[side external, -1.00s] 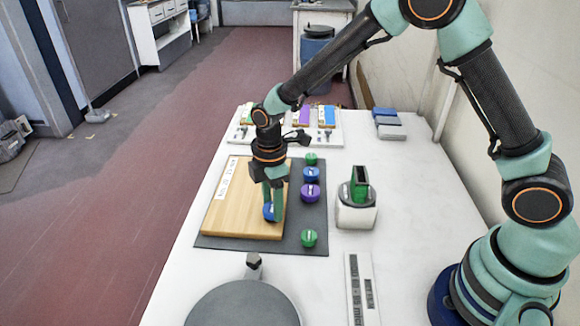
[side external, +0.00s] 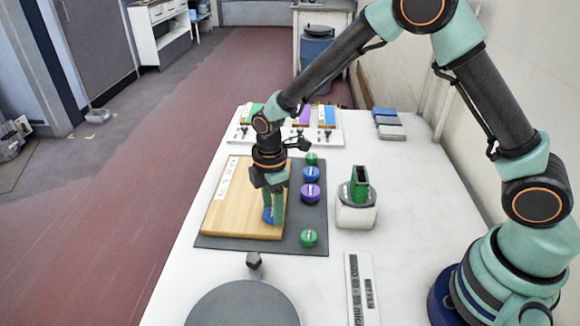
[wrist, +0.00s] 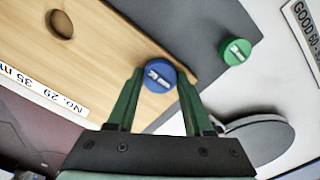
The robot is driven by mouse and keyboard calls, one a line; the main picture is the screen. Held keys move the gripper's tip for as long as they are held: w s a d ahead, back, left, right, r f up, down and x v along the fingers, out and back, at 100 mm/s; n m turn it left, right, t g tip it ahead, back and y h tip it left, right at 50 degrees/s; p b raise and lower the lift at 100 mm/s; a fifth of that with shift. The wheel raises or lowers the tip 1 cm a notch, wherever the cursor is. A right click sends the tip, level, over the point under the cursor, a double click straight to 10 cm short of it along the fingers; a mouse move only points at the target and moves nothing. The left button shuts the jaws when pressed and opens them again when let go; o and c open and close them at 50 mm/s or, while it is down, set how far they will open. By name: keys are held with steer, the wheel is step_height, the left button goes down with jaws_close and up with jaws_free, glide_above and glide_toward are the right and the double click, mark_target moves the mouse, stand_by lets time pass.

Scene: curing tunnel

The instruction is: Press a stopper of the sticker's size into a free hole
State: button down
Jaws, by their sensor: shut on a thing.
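My gripper (side external: 273,217) is shut on a blue stopper (side external: 268,215) at the near right corner of the wooden board (side external: 225,217). The wrist view shows the blue stopper (wrist: 159,74) between my fingertips (wrist: 160,84), with a white label on its top. Whether it sits in a hole or on the surface is hidden. A free round hole (wrist: 60,24) shows in the board in the wrist view. A white sticker (wrist: 40,88) on the board reads "No. 29" and "35 m", partly cut off. Loose stoppers stand right of the board: green (side external: 308,238), purple (side external: 310,193), blue (side external: 311,174) and green (side external: 311,158).
A dark mat (side external: 318,222) lies under the board and stoppers. A white device with a green top (side external: 357,208) stands to the right. A grey disc (side external: 242,306) and a label strip (side external: 360,290) are nearer. A tray with coloured blocks (side external: 335,136) is behind.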

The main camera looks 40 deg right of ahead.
steer(key=shift+f, duration=0.1)
jaws_free()
stand_by(0.3)
steer(key=shift+r, duration=3.55)
